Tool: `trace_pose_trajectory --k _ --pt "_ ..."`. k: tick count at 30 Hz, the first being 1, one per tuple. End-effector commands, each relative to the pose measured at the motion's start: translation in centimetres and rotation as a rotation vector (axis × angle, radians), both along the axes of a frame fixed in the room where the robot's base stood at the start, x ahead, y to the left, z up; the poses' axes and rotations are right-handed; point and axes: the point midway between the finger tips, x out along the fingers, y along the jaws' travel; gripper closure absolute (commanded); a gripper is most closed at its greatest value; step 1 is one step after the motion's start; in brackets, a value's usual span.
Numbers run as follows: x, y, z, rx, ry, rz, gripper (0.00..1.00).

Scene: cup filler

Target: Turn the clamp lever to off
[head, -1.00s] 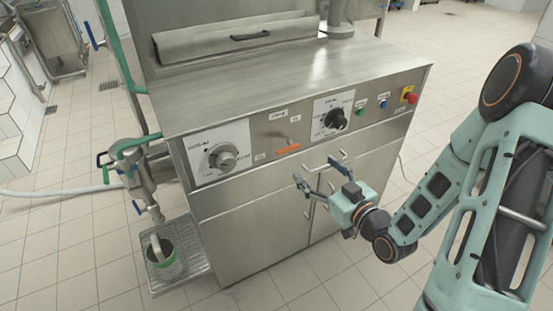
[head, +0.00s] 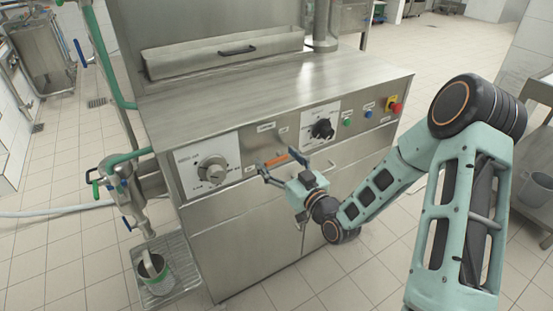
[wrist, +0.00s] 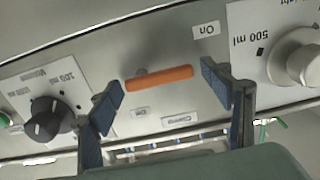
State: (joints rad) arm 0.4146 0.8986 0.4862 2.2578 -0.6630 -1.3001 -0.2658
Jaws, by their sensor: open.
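The orange clamp lever (head: 276,160) lies nearly level on the steel front panel, between two dials. In the wrist view, which is upside down, the lever (wrist: 158,78) has a "Clamp" label (wrist: 182,120) and an Off label (wrist: 140,112) on one side, and an "On" label (wrist: 206,30) on the other. My gripper (head: 285,162) is open in front of the panel. In the wrist view my gripper (wrist: 161,82) has one finger near each end of the lever, with visible gaps. I cannot tell the remaining depth to the lever.
Green and blue buttons and a red emergency stop (head: 396,107) sit farther right. Door handles are below. A pot (head: 154,272) stands on a grated tray at left.

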Motion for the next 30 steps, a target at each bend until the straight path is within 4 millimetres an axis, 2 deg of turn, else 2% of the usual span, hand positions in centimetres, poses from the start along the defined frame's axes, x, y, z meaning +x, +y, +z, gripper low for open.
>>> trace_pose_trajectory --k 9,21,30 --pt "0.27 0.23 -0.01 0.001 0.001 0.0 0.28" --pt "0.25 0.2 -0.02 0.0 0.001 0.0 0.7" --pt "0.27 0.18 0.08 0.033 0.022 0.0 0.7"
